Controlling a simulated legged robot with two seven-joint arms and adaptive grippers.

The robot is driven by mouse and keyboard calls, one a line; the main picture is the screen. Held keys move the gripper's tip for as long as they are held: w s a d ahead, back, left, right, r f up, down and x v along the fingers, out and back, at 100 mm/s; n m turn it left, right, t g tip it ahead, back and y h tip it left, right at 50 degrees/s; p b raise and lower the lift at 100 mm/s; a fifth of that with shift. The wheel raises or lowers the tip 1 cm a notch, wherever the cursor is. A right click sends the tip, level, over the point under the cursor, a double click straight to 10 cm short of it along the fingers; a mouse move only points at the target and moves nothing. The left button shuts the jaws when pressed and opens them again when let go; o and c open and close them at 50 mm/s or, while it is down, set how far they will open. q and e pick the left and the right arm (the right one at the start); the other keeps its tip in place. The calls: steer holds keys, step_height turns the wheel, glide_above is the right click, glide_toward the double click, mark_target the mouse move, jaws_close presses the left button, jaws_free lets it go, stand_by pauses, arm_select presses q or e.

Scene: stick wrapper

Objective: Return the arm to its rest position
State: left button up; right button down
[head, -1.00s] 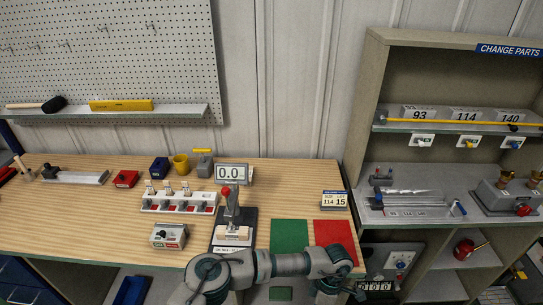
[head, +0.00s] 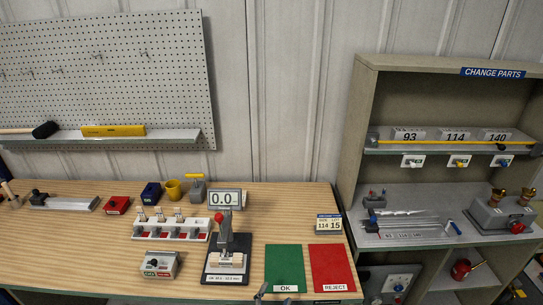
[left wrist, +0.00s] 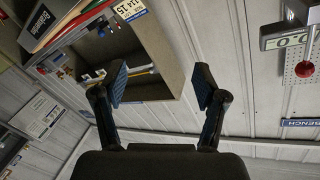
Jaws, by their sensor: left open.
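My left gripper (head: 272,294) shows only as small dark fingertips at the bottom edge of the head view, in front of the green OK mat (head: 284,265). In the left wrist view the same gripper (left wrist: 162,86) is open, with two dark fingers with blue pads set well apart and nothing between them. The rest of the left arm is out of the head view. My right gripper is not in view.
On the wooden bench (head: 60,250) stand a gauge with a red knob (head: 226,255), a 0.0 display (head: 225,199), a switch block (head: 172,229) and a red REJECT mat (head: 331,266). A shelf unit (head: 358,140) stands at right.

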arm_select(q)
steer(key=s+a+f+n+g+y, duration=0.2)
steer(key=s+a+f+n+g, duration=0.15)
steer(key=a+f, duration=0.35)
steer(key=s+a+f+n+g+y, duration=0.2)
steer(key=s+a+f+g+y, duration=0.1)
steer(key=s+a+f, duration=0.3)
steer(key=s+a+f+n+g+y, duration=0.1)
steer(key=s+a+f+g, duration=0.3)
steer(key=s, duration=0.5)
steer(key=s+a+f+n+g, duration=0.2)
steer(key=s+a+f+g, duration=0.1)
steer(key=s+a+f, duration=0.4)
step_height(320, 180, down, 10)
steer(key=s+f, duration=0.5)
steer(key=f, duration=0.7)
steer(key=s+f+g, duration=0.1)
steer(key=s+f, duration=0.5)
steer(key=f, duration=0.5)
steer(key=shift+a+f+m, duration=0.35)
steer(key=shift+a, duration=0.1)
steer(key=shift+g, duration=0.25)
